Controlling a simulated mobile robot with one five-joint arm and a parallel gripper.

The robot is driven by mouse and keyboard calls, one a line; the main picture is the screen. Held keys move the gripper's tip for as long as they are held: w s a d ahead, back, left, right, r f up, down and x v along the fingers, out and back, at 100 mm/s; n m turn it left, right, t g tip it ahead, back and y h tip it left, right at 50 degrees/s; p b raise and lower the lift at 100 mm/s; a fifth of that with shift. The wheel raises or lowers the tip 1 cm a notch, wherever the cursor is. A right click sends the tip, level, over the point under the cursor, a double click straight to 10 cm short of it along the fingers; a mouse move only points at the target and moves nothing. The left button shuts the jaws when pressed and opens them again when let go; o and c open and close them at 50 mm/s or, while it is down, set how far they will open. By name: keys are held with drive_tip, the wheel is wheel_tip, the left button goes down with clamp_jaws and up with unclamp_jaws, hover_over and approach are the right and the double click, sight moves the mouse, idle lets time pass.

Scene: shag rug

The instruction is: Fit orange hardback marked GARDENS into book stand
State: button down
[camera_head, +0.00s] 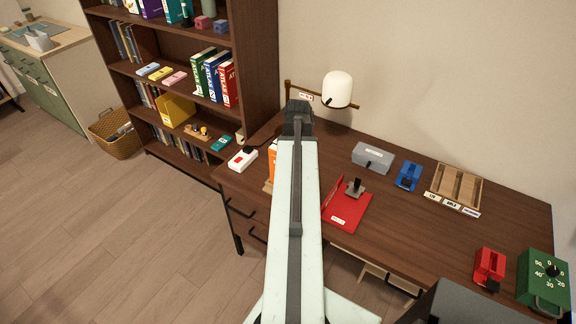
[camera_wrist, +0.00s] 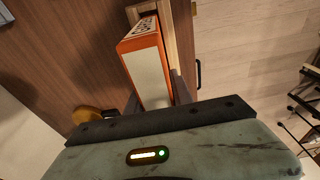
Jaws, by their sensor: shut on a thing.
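The orange hardback (camera_wrist: 146,64) is between the two fingers of my gripper (camera_wrist: 155,92) in the wrist view, its pale page edges facing the camera. In the head view a strip of the orange hardback (camera_head: 272,160) shows left of my arm, which hides the rest, most of the stand and my gripper.
A red-and-white box (camera_head: 242,159) sits at the desk's left end. A white lamp (camera_head: 337,90) stands behind.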

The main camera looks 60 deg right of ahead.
drive_tip(key=shift+f, duration=0.2)
drive_tip(key=c, duration=1.1)
unclamp_jaws()
drive_tip(key=shift+r, duration=0.1)
drive_tip(key=r+p, duration=0.4)
drive_tip(key=s+r+p, duration=0.1)
drive_tip(key=r+p, duration=0.7)
drive_tip(key=shift+s+r, duration=0.2)
drive_tip(key=shift+s, duration=0.2)
drive_tip(key=shift+f, duration=0.15)
